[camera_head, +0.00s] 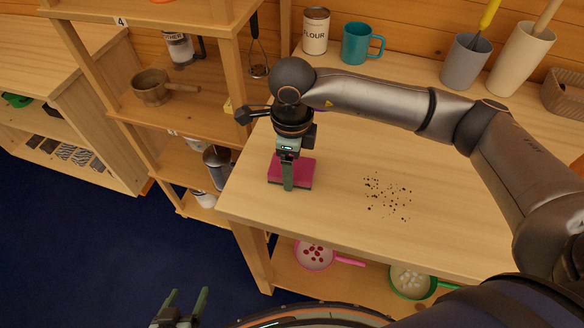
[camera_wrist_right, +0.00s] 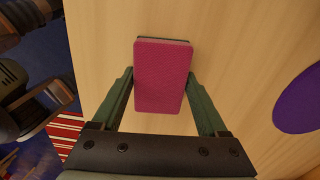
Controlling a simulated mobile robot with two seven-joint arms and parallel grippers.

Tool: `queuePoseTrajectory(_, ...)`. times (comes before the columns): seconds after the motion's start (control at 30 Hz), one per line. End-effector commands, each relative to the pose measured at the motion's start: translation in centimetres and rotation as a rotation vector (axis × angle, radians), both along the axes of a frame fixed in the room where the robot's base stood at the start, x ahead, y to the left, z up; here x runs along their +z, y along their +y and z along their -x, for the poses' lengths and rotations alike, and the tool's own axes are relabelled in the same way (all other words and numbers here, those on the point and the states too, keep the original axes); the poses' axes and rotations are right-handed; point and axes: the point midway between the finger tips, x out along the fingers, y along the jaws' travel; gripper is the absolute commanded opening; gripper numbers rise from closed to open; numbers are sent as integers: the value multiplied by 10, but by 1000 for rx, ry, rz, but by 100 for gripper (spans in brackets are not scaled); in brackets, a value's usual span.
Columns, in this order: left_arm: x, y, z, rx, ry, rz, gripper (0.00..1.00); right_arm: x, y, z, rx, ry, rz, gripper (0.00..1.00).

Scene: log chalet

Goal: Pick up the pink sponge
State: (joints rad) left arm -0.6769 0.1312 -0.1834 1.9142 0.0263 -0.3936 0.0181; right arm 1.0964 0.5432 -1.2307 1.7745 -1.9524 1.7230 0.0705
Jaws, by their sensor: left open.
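The pink sponge (camera_head: 304,168) lies flat on the light wooden table (camera_head: 345,235), near its left edge. It has a dark underside. In the right wrist view the sponge (camera_wrist_right: 162,80) lies between the fingers of my right gripper (camera_wrist_right: 161,80). They are apart, one along each long side, with the tips close to its edges; contact cannot be told. In the head view my right gripper (camera_head: 288,178) points down over the sponge, and its near finger hides part of it. My left gripper (camera_head: 188,300) is open and empty, low at the bottom left, away from the table.
Dark crumbs (camera_head: 388,195) lie right of the sponge. A flour can (camera_head: 315,31), teal mug (camera_head: 357,43) and grey cup (camera_head: 465,60) stand at the back. A purple disc (camera_wrist_right: 299,103) lies beside the right gripper. A shelf unit (camera_head: 185,95) stands left; pans (camera_head: 315,254) sit below.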

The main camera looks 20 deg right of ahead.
Motion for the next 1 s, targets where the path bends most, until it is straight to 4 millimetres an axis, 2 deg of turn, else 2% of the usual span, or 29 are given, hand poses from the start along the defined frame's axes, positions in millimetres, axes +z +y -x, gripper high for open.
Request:
queuePoseTrajectory(0.07,0,0,0,0,1,0,75,0,0,0,0,0,0,66)
queuePoseTrajectory(0.47,-1,0,1,0,4,-1,75,0,0,0,0,0,0,22)
queuePoseTrajectory(0.77,-1,0,2,-1,4,0,75,3,0,0,0,-1,0,22)
queuePoseTrajectory(0.93,-1,0,2,-1,4,0,75,16,0,-1,1,-2,-1,22)
queuePoseTrajectory(1.0,-1,0,2,-1,4,0,75,28,0,-1,1,-4,-1,22)
